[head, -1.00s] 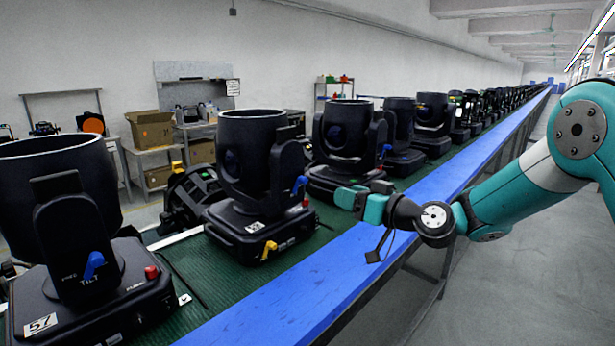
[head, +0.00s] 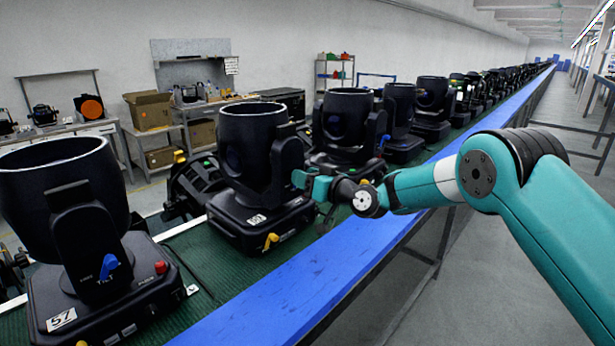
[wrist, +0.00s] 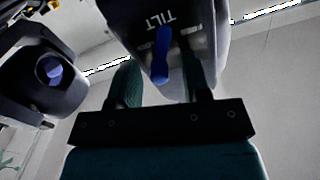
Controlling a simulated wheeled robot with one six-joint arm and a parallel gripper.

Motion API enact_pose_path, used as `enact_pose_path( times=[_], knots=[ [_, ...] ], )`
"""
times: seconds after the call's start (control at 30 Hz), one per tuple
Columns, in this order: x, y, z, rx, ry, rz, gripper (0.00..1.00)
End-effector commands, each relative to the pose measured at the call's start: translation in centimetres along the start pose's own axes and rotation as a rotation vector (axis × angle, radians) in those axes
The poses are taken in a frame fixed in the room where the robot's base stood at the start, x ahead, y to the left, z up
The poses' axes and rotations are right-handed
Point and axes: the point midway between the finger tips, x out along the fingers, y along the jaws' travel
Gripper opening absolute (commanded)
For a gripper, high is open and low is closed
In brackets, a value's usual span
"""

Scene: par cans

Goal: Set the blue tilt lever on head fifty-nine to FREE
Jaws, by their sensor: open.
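The second moving head (head: 250,140) is black and stands on the green belt; the number on its white tag is too small to read surely. My gripper (head: 303,180) is at the right side of its yoke and hides the lever there in the head view. In the wrist view a blue lever (wrist: 162,55) sits on a dark panel with an upside-down TILT label (wrist: 160,19). My open gripper (wrist: 162,82) has one finger on each side of the lever. Contact with the lever cannot be told. The words beside it are unreadable.
Head 57 (head: 90,230) stands at the front left with its own blue lever (head: 107,265) and a red button. A yellow lever (head: 270,241) sits on the second head's base. More heads line the belt behind. A blue rail (head: 300,290) runs along the belt's edge.

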Motion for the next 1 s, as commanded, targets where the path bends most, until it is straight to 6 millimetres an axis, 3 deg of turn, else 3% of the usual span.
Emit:
enact_pose_path(
  times=[0.03,0.23,0.67,1.0],
  knots=[
    [0.0,0.0,0.0,0.000,0.000,0.000,0.44],
    [-0.1,0.0,0.0,0.000,0.000,0.001,0.00],
    [-0.1,-0.1,0.5,-0.069,0.002,0.000,0.00],
    [-0.1,-0.8,1.0,-0.329,0.004,0.000,0.00]
  ],
)
